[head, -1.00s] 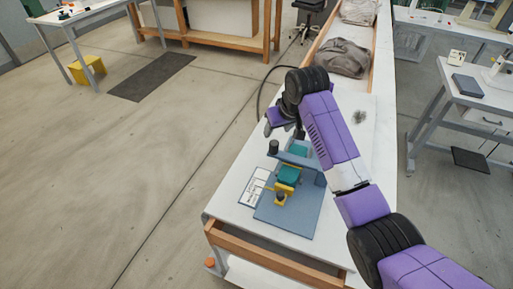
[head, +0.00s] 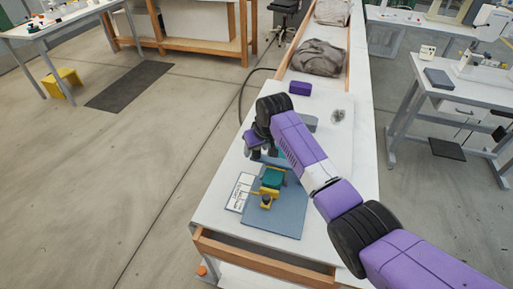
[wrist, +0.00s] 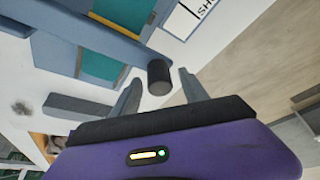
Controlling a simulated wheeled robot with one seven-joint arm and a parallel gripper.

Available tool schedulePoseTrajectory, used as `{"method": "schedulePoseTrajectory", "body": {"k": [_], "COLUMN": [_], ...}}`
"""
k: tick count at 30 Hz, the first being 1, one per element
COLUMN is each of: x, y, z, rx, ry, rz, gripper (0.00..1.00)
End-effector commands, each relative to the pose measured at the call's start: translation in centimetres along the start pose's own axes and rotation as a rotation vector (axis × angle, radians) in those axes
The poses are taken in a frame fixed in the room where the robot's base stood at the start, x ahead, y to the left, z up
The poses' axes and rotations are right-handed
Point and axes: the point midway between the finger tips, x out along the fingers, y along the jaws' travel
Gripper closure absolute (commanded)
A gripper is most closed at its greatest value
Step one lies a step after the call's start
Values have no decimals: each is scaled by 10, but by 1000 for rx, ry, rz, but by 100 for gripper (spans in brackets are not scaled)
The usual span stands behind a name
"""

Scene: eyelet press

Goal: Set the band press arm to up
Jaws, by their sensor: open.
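The band press stands on the white bench, with a blue-grey base plate (head: 285,217), a teal block (head: 272,178) and yellow parts. In the wrist view its blue-grey press arm (wrist: 85,38) runs across the upper left and ends in a black cylindrical knob (wrist: 159,77). My gripper (wrist: 160,95) is open, with one finger on each side of the knob's near end; I cannot tell whether they touch it. In the head view my gripper (head: 262,152) hides the knob and much of the press arm. How far the arm is raised is unclear.
A printed card (head: 240,192) lies left of the base plate. A purple block (head: 300,88), a grey patch (head: 338,116) and grey cloth (head: 320,57) are farther back on the bench.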

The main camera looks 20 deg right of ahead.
Motion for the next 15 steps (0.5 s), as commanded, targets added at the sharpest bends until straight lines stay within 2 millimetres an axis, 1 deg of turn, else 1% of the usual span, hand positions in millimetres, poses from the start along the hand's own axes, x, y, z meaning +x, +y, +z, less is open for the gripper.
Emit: {"method": "schedulePoseTrajectory", "body": {"k": [4, 12, 15], "x": [0, 0, 0], "y": [0, 0, 0], "z": [0, 0, 0], "rx": [0, 0, 0], "ry": [0, 0, 0], "rz": [0, 0, 0], "gripper": [48, 100, 100]}}
